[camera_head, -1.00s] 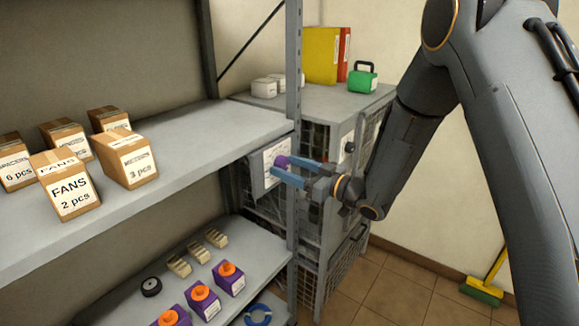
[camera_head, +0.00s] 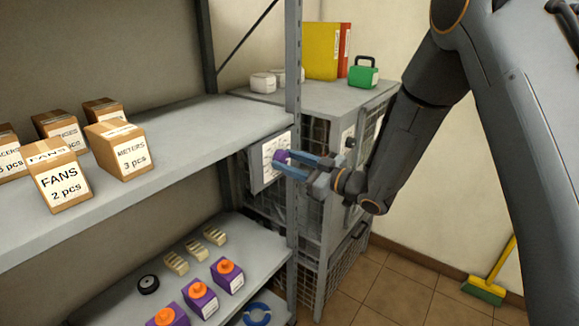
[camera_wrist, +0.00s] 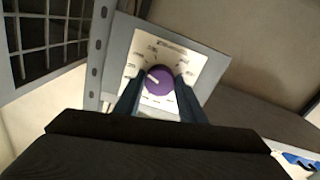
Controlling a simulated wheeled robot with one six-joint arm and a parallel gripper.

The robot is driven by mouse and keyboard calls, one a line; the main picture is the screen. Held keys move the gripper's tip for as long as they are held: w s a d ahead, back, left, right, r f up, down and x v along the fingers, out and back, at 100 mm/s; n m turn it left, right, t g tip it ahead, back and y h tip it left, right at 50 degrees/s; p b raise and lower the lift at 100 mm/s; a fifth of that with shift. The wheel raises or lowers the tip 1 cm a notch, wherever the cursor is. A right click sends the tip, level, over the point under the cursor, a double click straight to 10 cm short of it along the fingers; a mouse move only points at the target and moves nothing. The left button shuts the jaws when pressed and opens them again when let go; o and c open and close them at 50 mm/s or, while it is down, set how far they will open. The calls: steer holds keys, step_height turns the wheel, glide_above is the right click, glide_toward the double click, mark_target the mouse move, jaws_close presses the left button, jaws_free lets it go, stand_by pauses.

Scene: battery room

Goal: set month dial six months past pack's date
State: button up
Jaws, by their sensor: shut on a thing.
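The month dial is a purple knob (camera_wrist: 159,79) with a pale pointer mark, on a white dial plate (camera_wrist: 146,50) with small markings around it. In the wrist view the pointer aims to the upper left; the month words are too small to read. In the head view the dial plate (camera_head: 269,155) is fixed at the shelf's right end post. My gripper (camera_head: 285,163) is shut on the purple knob, one blue-grey finger on each side. Packs with purple bodies and orange caps (camera_head: 227,273) stand on the lower shelf; their white labels are too small to read.
Cardboard boxes (camera_head: 121,150) marked FANS and METERS stand on the upper shelf (camera_head: 190,137). A wire cage cabinet (camera_head: 334,195) behind the dial bears a green case (camera_head: 363,77) and folders. A blue ring (camera_head: 257,315) lies on the lower shelf. A broom (camera_head: 484,290) leans at right.

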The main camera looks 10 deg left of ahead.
steer(key=n+b, duration=0.3)
steer(key=shift+f+n+b, duration=0.2)
steer(key=shift+n+b, duration=0.1)
steer(key=n+b, duration=0.4)
steer(key=shift+r+b, duration=0.15)
steer(key=shift+b, duration=0.15)
steer(key=shift+n, duration=0.4)
steer(key=o, duration=1)
steer(key=shift+o, duration=0.2)
steer(key=shift+d, duration=0.15)
steer(key=b+v, duration=0.2)
steer(key=v, duration=0.5)
steer(key=shift+d, duration=0.3)
steer(key=shift+s, duration=0.15)
